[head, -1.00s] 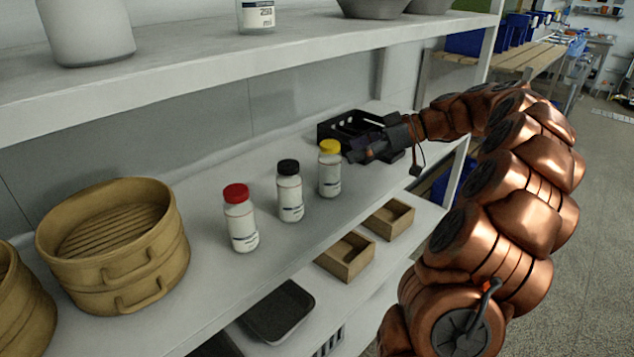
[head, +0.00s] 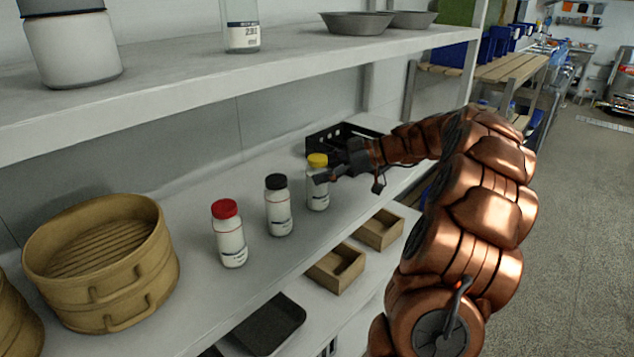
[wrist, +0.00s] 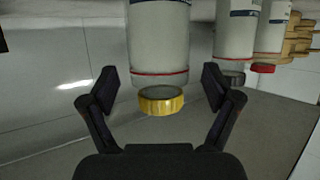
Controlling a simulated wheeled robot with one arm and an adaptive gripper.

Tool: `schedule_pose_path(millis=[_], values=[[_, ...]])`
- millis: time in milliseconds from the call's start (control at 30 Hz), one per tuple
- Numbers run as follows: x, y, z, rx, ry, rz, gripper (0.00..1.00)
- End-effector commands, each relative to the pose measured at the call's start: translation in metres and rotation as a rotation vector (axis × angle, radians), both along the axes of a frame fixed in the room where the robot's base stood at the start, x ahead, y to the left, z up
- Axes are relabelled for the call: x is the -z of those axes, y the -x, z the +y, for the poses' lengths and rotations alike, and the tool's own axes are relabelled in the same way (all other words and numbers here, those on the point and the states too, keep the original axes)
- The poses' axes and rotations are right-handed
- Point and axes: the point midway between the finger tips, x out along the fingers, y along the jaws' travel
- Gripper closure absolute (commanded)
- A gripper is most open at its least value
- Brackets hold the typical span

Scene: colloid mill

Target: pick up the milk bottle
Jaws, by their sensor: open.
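Three white bottles stand upright in a row on the shelf: one with a yellow cap (head: 318,196), one with a black cap (head: 278,208) and one with a red cap (head: 229,237). No label reads clearly as milk. My gripper (head: 322,175) is open at the yellow-capped bottle, coming from the right just below its cap. In the wrist view, the image is inverted, and the yellow-capped bottle (wrist: 158,38) appears between the spread fingers (wrist: 160,85), with a gap on each side. Part of that bottle is hidden by the gripper in the head view.
A black crate (head: 345,137) sits behind my gripper. Bamboo steamers (head: 105,265) stand at the left. An upper shelf (head: 200,90) with jars and bowls overhangs. Small wooden boxes (head: 336,268) and a dark tray (head: 268,325) lie on the lower shelf.

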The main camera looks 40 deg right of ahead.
Motion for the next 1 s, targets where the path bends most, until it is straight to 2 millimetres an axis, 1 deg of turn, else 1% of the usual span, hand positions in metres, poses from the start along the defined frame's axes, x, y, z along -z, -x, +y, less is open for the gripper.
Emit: schedule_pose_path(millis=[100, 367, 1000], values=[[0.0033, -0.0051, 0.0060, 0.001, -0.004, 0.002, 0.12], [0.0048, -0.0065, 0.0066, 0.003, -0.001, 0.000, 0.12], [0.0045, -0.0065, 0.0068, 0.002, -0.001, 0.001, 0.77]])
